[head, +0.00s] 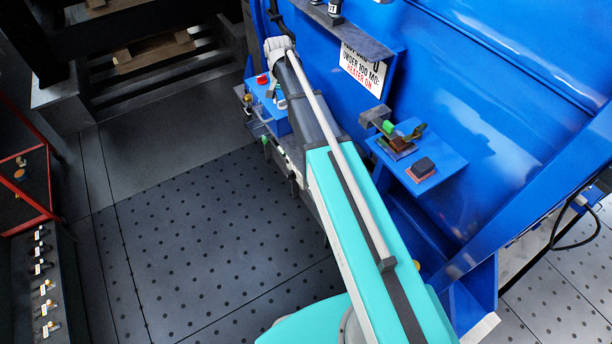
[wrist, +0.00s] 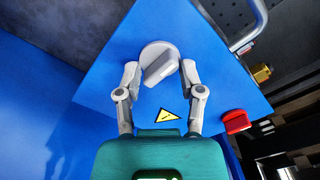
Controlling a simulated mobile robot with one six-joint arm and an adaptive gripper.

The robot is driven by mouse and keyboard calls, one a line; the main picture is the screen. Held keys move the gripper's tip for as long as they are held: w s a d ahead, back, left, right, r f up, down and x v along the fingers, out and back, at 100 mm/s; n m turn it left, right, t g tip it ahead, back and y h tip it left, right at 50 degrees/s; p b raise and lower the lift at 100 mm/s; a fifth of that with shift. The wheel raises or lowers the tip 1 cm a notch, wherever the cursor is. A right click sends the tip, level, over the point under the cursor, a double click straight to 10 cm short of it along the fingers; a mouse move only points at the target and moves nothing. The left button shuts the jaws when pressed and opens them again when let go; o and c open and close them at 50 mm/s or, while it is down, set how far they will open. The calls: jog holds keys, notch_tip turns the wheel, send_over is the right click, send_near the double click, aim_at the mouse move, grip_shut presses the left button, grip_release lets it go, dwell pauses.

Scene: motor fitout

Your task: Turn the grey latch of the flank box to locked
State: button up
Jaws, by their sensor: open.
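The grey latch (wrist: 160,62) is a round disc with a raised bar handle on the blue face of the flank box (wrist: 108,85) in the wrist view. The bar lies at a slant, its near end towards the lower left. My gripper (wrist: 159,70) is open, with one finger on each side of the latch. I cannot tell whether the fingers touch it. In the head view my arm covers much of the flank box (head: 278,124), and the latch cannot be made out there.
A yellow warning triangle (wrist: 167,116) is on the box face. A red part (wrist: 236,121), a yellow part (wrist: 262,73) and a metal handle (wrist: 248,30) are at its right edge. A blue shelf (head: 447,169) with small parts stands right of my arm. The dark floor (head: 210,240) is clear.

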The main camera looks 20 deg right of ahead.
jog(key=n, duration=0.4)
jog(key=shift+n, duration=0.3)
jog(key=n, duration=0.4)
notch_tip(320, 180, up, 14)
jog(key=p, duration=1.4)
jog(key=s+f+m+b, duration=0.2)
jog(key=s+f+b, duration=2)
jog(key=s, duration=0.4)
jog(key=shift+s+d+f+m+b, duration=0.25)
jog(key=shift+f+m+b, duration=0.05)
jog(key=shift+f+b, duration=0.05)
dwell(0.4)
